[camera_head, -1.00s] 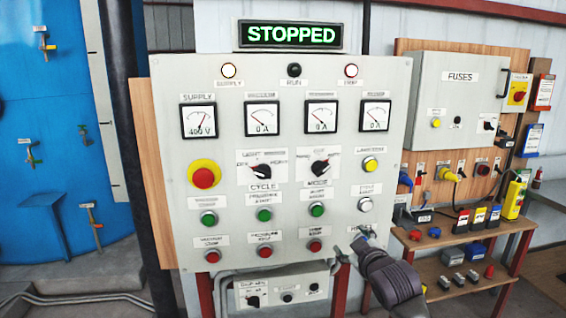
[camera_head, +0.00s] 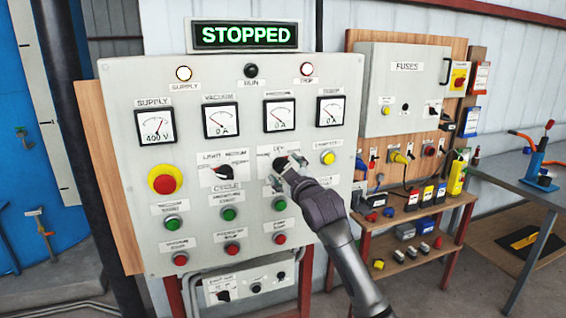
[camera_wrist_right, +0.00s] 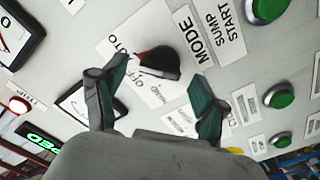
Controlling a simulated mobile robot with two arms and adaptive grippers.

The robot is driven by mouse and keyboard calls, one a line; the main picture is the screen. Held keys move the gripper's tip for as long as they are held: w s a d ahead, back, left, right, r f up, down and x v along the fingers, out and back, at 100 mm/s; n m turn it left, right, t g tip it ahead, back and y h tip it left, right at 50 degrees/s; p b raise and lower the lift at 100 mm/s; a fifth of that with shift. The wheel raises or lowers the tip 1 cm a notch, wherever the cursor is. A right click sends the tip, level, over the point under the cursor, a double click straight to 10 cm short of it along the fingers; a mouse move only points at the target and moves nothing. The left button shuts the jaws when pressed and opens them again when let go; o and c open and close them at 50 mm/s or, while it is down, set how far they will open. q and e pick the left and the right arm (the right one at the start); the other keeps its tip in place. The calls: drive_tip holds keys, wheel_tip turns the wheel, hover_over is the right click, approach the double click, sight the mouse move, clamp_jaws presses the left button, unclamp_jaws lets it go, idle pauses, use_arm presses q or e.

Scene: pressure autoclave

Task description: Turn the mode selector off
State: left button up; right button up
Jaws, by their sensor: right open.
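In the head view the knob (camera_head: 279,162) is partly covered by my right gripper (camera_head: 290,170). My right gripper (camera_wrist_right: 157,80) is open, its two fingers on either side of the knob, apparently apart from it. My left gripper is not in view.
The grey control panel (camera_head: 140,215) carries a lit STOPPED display (camera_head: 243,35). A light selector (camera_head: 222,172) is left of the gripper, a yellow button (camera_head: 328,158) right, and green buttons (camera_head: 279,204) below. A fuse box (camera_head: 400,85) and shelf (camera_head: 400,262) stand right.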

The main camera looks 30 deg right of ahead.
drive_tip(key=shift+x, duration=1.15)
drive_tip(key=c, duration=1.1)
